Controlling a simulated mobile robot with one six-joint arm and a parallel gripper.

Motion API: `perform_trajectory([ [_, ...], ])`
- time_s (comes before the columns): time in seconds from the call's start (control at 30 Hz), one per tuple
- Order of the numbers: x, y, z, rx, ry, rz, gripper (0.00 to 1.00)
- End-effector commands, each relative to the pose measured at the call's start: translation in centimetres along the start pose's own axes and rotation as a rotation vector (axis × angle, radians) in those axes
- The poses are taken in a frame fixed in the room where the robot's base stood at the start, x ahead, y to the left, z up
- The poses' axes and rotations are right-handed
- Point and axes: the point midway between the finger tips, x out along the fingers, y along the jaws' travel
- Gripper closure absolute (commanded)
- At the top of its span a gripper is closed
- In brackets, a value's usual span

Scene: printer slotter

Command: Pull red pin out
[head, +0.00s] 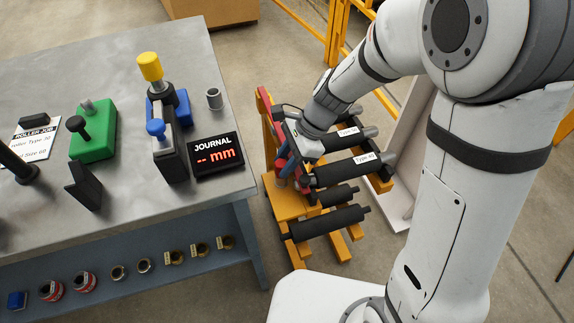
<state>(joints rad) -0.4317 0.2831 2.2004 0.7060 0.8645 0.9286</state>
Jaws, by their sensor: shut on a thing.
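My gripper (292,172) is at the left side of the orange roller rack (283,196), pointing down and left in the head view. It is shut on a small red part (282,162) that looks like the red pin. The fingers and wrist hide most of it, so I cannot tell how deep it sits in the rack.
Several dark rollers (330,222) stick out rightward from the rack, some labelled, below and beside my wrist. The grey workbench (215,60) is to the left, with a journal gauge display (216,155) near its edge. A yellow railing (338,30) stands behind.

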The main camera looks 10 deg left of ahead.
Motion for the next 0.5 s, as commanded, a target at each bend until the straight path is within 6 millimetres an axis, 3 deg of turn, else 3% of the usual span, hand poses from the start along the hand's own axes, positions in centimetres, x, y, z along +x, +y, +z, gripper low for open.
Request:
perform_trajectory([
  [0.5,-1.8,-0.1,1.0,0.0,0.0,-0.004,0.96],
])
